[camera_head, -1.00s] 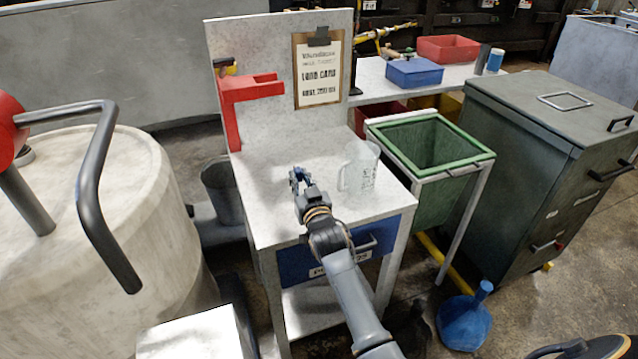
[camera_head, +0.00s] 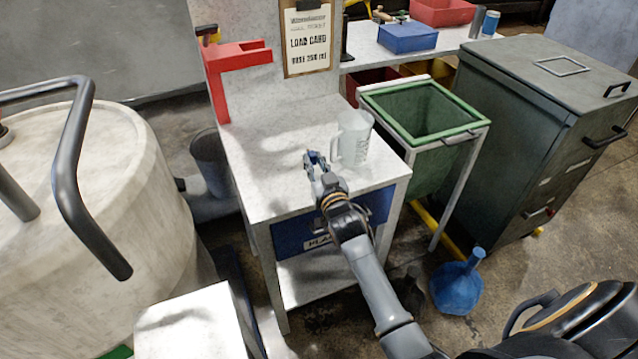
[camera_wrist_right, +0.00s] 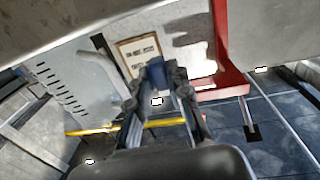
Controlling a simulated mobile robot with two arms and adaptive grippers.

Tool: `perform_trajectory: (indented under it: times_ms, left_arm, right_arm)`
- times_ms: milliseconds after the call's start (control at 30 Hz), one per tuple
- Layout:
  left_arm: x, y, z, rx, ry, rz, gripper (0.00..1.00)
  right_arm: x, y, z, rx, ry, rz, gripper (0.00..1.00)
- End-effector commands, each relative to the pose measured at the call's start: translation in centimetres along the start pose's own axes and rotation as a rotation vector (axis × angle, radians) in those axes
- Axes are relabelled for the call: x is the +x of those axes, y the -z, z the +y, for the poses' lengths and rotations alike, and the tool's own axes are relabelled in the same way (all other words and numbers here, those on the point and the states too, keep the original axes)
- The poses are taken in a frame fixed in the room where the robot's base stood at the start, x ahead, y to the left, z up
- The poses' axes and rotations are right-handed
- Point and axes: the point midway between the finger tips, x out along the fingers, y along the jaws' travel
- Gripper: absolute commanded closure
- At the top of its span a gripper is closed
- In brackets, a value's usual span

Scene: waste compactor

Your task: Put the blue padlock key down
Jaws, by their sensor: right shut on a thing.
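My right gripper (camera_head: 314,161) is over the pale top of the workbench (camera_head: 270,180), left of the clear measuring jug. It is shut on the small blue padlock key (camera_head: 317,157). In the right wrist view the key shows as a blue piece (camera_wrist_right: 155,74) between the fingertips of the right gripper (camera_wrist_right: 157,88). The fingers hide part of the key. I cannot tell whether the key touches the bench top. My left gripper is not in view.
The measuring jug (camera_head: 353,139) stands close to the right gripper. A red bracket (camera_head: 222,80) and a clipboard (camera_head: 307,42) are on the back panel. A green bin (camera_head: 425,130) stands to the right. The bench top left of the gripper is clear.

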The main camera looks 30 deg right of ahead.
Motion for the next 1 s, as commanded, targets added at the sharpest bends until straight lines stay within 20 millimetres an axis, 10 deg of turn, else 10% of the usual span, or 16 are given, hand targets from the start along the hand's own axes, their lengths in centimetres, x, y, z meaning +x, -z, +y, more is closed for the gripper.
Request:
perform_trajectory:
  times_ms: [500, 933, 1000]
  left_arm:
    - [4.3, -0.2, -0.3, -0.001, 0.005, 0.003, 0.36]
    - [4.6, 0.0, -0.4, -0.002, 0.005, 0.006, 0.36]
    - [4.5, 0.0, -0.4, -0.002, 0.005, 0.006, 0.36]
  right_arm:
    - [-1.6, -5.0, 0.7, -0.001, 0.0, 0.002, 1.0]
    - [-1.6, -5.3, 0.6, -0.001, 0.0, 0.001, 1.0]
    - [-1.6, -5.3, 0.6, -0.001, 0.0, 0.001, 0.72]
